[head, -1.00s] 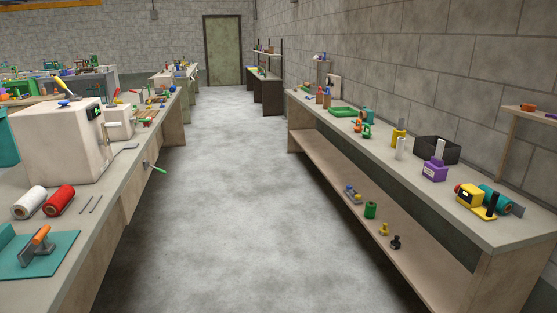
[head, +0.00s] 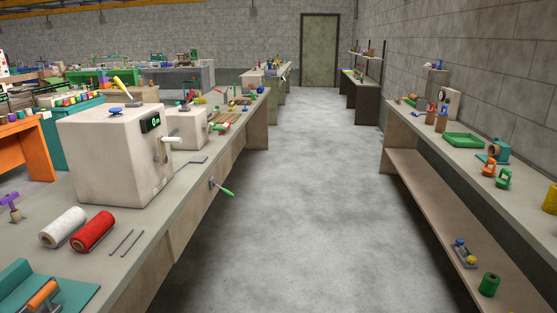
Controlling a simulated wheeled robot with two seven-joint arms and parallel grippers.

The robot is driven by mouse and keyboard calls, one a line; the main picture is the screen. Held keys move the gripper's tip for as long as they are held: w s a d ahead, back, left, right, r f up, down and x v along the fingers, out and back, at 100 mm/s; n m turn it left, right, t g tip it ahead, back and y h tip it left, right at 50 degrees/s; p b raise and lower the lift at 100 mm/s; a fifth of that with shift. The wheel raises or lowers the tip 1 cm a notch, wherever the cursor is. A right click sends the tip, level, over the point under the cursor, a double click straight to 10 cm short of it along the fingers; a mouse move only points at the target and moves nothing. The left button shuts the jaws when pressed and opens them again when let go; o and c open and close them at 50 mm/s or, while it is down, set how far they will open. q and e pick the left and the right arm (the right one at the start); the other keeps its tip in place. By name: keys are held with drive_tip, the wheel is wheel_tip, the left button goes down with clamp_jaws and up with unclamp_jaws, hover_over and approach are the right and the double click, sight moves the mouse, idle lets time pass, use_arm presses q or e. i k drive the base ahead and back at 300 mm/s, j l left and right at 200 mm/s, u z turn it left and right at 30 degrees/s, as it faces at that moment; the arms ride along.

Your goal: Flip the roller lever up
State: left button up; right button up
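A large cream machine box (head: 105,160) stands on the left bench. It has a small dark display (head: 151,124) with green digits and a white handle (head: 171,139) on its right face. A yellow-handled lever (head: 122,84) tilts up from its top, beside a blue knob (head: 116,109). A smaller cream box (head: 187,128) stands behind it. A green-handled lever (head: 225,190) sticks out from the bench's front edge, its handle slanting down to the right. I cannot tell which of these is the roller lever. Neither of my grippers is in view.
The left bench (head: 200,185) also holds a white spool (head: 63,227), a red spool (head: 93,231), two thin rods and a teal mat (head: 70,292). A right bench (head: 470,165) carries several small items. The grey floor aisle (head: 310,200) between them is clear.

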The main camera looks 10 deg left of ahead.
sight(190, 96)
drive_tip(key=i+u, duration=0.25)
drive_tip(key=i, duration=0.2)
drive_tip(key=i+l+u, duration=0.25)
drive_tip(key=i, duration=0.2)
drive_tip(key=i+l+u, duration=0.25)
drive_tip(key=i, duration=0.2)
drive_tip(key=i+l+u, duration=0.25)
drive_tip(key=i, duration=0.2)
drive_tip(key=i+l+z, duration=0.25)
drive_tip(key=i+l, duration=1.35)
drive_tip(key=l, duration=0.1)
